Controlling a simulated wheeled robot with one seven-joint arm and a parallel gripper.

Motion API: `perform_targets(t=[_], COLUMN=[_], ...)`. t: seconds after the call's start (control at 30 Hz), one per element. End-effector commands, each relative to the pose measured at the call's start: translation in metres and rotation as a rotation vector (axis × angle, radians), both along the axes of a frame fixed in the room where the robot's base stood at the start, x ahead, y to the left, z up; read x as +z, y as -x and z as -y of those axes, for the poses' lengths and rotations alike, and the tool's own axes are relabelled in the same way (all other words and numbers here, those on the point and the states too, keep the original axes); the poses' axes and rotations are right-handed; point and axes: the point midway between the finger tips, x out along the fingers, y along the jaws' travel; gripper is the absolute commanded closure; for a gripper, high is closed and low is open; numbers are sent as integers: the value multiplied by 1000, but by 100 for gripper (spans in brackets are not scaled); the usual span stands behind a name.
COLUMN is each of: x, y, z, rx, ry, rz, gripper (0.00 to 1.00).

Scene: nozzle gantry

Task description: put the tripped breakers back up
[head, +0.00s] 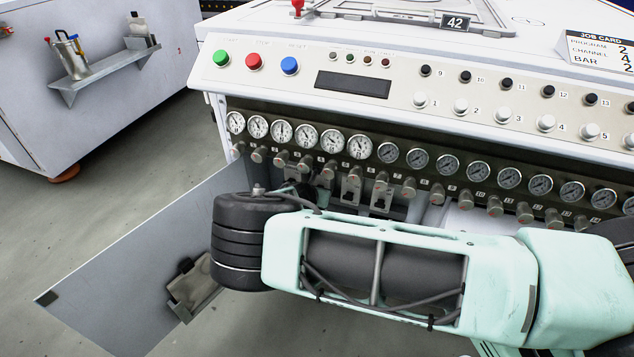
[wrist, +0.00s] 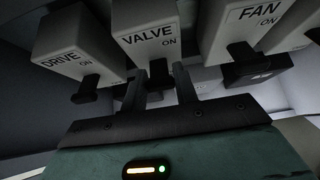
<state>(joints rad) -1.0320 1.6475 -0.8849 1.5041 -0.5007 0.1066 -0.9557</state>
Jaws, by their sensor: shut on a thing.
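In the wrist view, three light grey breakers hang in a row, marked DRIVE (wrist: 70,55), VALVE (wrist: 148,38) and FAN (wrist: 248,22), each with ON printed on it. A black lever sticks out at the lower end of each: the drive lever (wrist: 88,90), the valve lever (wrist: 158,70) and the fan lever (wrist: 243,54). My gripper (wrist: 160,86) has its dark fingers either side of the valve lever and is shut on it. In the head view, breakers (head: 351,188) show under the gauge row; my arm hides the gripper there.
The cabinet door (head: 130,255) stands open at the left, with a clip holder (head: 192,288) on its inner face. Gauges (head: 307,136) and small valve knobs (head: 328,172) line the panel just above the breakers. Floor is clear at the left.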

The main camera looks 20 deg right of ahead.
Motion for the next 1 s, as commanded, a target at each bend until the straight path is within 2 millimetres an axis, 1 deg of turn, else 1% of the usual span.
perform_targets(t=[0.03,0.3,0.77,0.8,0.83,0.87,1.0], x=[6,4,2,2,2,2,3], y=[0,-1,-1,-1,-1,-1,-1], z=[0,0,0,0,0,0,0], rx=[-2,0,2,2,2,2,1], ry=[-14,-47,-50,-50,-50,-50,-50], rz=[-15,-62,-69,-69,-69,-69,-69], gripper=[94,94,94,60,52,49,49])
